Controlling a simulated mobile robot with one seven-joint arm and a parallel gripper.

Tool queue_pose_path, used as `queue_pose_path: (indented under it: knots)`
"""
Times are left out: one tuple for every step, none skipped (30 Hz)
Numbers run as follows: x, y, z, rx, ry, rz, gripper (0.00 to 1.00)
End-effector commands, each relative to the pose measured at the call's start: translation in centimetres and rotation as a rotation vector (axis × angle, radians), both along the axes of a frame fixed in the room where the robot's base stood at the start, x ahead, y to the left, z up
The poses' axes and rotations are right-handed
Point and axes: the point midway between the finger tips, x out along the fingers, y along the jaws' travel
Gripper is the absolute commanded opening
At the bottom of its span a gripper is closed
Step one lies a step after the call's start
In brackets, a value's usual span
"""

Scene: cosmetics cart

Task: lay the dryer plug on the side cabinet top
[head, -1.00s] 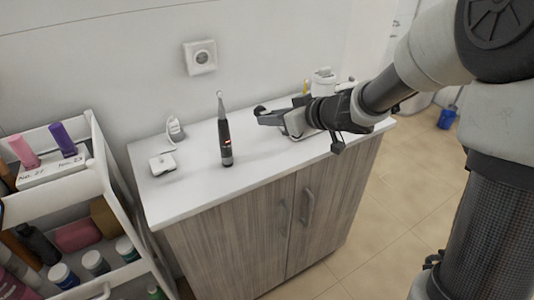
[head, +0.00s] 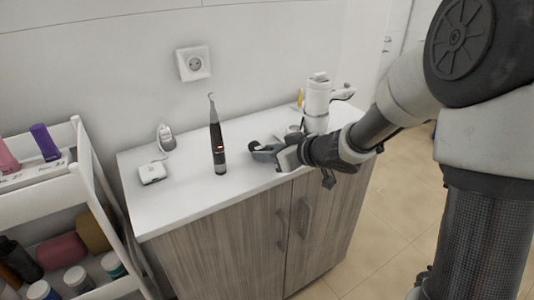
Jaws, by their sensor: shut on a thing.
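The side cabinet top (head: 205,195) is a white surface over wood-grain doors. My gripper (head: 262,152) is low over its front right part, pointing left. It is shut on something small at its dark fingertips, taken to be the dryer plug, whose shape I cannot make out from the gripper. Whether it touches the top is unclear. A white cylindrical body with a side spout (head: 317,100), possibly the dryer, stands behind my gripper at the right end.
A black toothbrush-like device (head: 218,145) with a red light stands upright just left of my gripper. A small white stand (head: 165,138) and a white box (head: 152,173) sit farther left. A wall socket (head: 193,63) is above. A loaded white cart (head: 85,165) stands at left.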

Motion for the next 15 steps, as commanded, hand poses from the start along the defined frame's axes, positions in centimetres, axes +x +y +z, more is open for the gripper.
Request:
queue_pose_path:
  knots:
    - [-0.01, 0.0, -0.27, 0.001, 0.001, 0.0, 0.0]
    - [-0.02, 0.01, -0.36, 0.001, 0.001, -0.001, 0.0]
    - [-0.01, 0.0, -0.29, 0.001, 0.001, 0.0, 0.33]
    - [-0.01, 0.0, -0.28, 0.001, 0.001, 0.0, 0.38]
    - [-0.01, 0.0, -0.28, 0.001, 0.001, 0.0, 0.43]
    - [-0.01, 0.0, -0.28, 0.001, 0.001, 0.0, 0.48]
    - [-0.01, 0.0, -0.28, 0.001, 0.001, 0.0, 0.48]
    - [-0.01, 0.0, -0.28, 0.001, 0.001, 0.0, 0.48]
    - [-0.01, 0.0, -0.28, 0.001, 0.001, 0.0, 0.48]
    - [-0.01, 0.0, -0.28, 0.001, 0.001, 0.0, 0.48]
    - [-0.01, 0.0, -0.28, 0.0, 0.001, 0.0, 0.48]
    - [-0.02, -0.01, -0.27, 0.001, 0.001, 0.0, 0.48]
    - [-0.02, 0.0, -0.26, 0.0, 0.001, 0.0, 0.48]
    - [-0.02, 0.0, -0.22, 0.0, 0.0, 0.0, 0.48]
    - [-0.01, 0.0, -0.08, 0.0, 0.0, 0.0, 0.48]
